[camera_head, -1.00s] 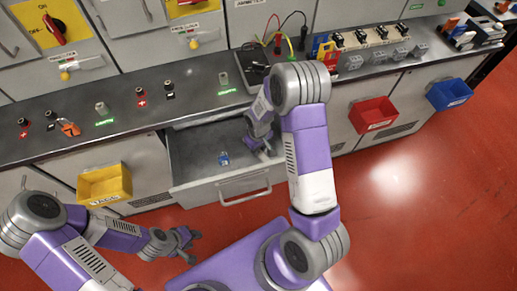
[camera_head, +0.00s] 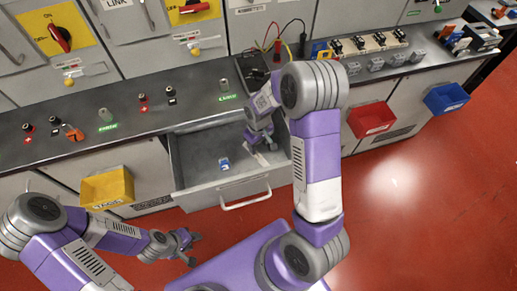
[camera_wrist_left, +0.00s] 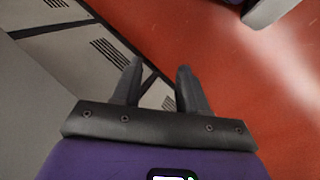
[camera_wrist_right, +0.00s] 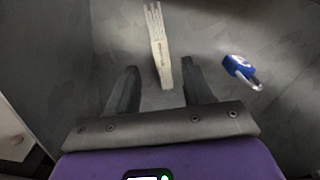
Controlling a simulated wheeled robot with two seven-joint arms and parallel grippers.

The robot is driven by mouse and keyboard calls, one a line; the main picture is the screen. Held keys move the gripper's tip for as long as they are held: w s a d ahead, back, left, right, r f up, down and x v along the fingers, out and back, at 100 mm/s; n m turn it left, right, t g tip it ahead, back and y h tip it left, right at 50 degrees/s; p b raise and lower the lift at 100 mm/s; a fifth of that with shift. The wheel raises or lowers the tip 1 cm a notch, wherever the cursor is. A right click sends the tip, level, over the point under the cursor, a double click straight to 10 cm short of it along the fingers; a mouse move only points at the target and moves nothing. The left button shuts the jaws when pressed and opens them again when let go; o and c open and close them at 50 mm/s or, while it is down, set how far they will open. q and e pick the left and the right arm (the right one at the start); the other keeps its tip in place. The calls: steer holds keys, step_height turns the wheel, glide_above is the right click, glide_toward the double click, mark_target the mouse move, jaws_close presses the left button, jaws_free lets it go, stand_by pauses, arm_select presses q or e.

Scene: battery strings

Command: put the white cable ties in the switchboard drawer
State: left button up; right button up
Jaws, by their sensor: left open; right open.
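The switchboard drawer (camera_head: 243,187) is pulled open below the counter. The white cable ties (camera_wrist_right: 157,42) lie on the drawer floor in the right wrist view, a pale bundle with its near end between my fingertips. They also show in the head view as a small pale strip (camera_head: 262,159). My right gripper (camera_head: 268,145) is inside the drawer area, above the ties, open and not closed on them. My left gripper (camera_head: 195,248) is open and empty, out in front of the cabinets over the floor.
A blue padlock (camera_wrist_right: 239,67) lies in the drawer beside the ties. A yellow bin (camera_head: 107,188) hangs left of the drawer; a red bin (camera_head: 371,119) and blue bin (camera_head: 445,98) hang to the right. The counter (camera_head: 130,105) above carries terminals and leads.

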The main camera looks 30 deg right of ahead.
step_height(320, 180, up, 5)
steer(key=shift+p, duration=0.5)
